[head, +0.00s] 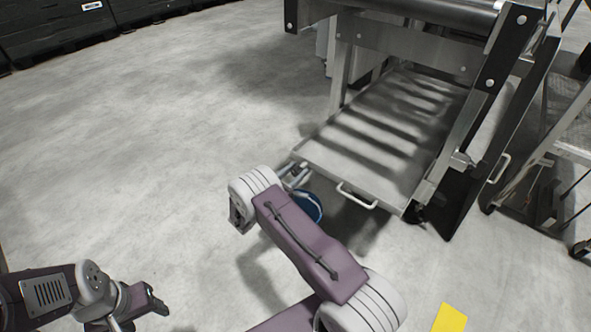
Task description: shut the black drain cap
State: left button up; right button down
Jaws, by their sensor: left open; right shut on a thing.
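I cannot make out the black drain cap; the front left corner of the metal drip tray (330,160) is partly hidden by my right arm. My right gripper (296,174) shows only in part behind the arm, at that corner of the tray. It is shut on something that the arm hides. My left gripper (157,301) is open and empty above the floor at the lower left, well away from the tray.
A blue round container (312,207) stands on the floor below the tray corner, half hidden by my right arm. The tray has a front handle (357,196). A yellow patch (450,319) lies at the lower right. A wire-sided cart (560,130) stands right. The left floor is clear.

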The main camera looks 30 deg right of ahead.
jog(key=m, duration=0.3)
jog(key=shift+s+m+p, duration=0.1)
jog(key=shift+m+p, duration=0.2)
jog(key=shift+p, duration=0.1)
jog(key=shift+m+p, duration=0.35)
jog(key=shift+m, duration=1.45)
jog(key=shift+f, duration=0.1)
jog(key=c, duration=0.9)
grip_release()
